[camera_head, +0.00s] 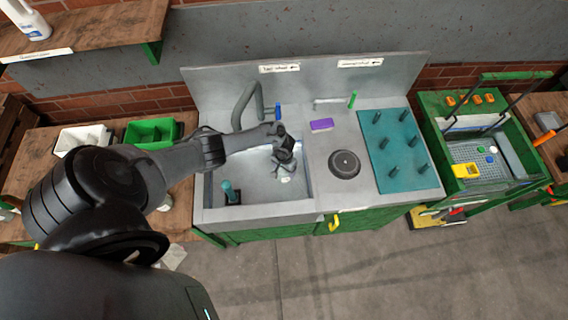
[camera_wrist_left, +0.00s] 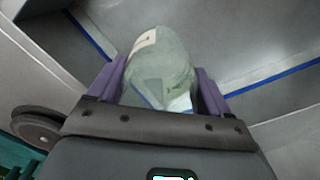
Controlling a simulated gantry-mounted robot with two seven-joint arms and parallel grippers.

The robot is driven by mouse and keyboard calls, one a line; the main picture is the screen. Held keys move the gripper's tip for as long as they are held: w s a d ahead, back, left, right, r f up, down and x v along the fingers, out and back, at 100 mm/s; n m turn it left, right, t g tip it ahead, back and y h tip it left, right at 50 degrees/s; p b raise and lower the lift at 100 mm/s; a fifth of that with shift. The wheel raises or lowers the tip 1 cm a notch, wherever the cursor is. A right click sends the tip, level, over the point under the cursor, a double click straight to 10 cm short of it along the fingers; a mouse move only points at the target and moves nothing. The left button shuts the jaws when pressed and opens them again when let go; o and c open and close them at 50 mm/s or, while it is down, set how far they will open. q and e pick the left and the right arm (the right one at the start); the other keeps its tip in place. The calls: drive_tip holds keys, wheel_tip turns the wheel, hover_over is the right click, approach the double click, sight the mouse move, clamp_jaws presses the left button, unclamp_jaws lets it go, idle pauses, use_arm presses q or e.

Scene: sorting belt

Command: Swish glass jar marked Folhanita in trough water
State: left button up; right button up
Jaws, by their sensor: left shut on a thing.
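The glass jar (camera_wrist_left: 160,70) is pale greenish and see-through, with a light label whose text is too small to read. My left gripper (camera_wrist_left: 162,92) is shut on it, with a purple finger on each side. In the head view the left gripper (camera_head: 284,160) is over the trough (camera_head: 256,198), and the jar (camera_head: 286,178) shows just below it, small and pale. I cannot tell whether the jar touches the water. Blue lines run along the trough walls in the left wrist view. My right gripper is not in view.
A teal-topped brush (camera_head: 228,190) stands in the trough's front left. A tap (camera_head: 248,98) rises behind the trough. To the right are a purple sponge (camera_head: 321,125), a round black disc (camera_head: 344,164) and a teal peg mat (camera_head: 395,150). Green and white bins (camera_head: 150,132) stand at left.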

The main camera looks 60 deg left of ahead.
use_arm(q)
wheel_tip(320, 180, up, 11)
drive_tip(key=p, duration=0.4)
drive_tip(key=shift+f, duration=0.15)
idle(0.4)
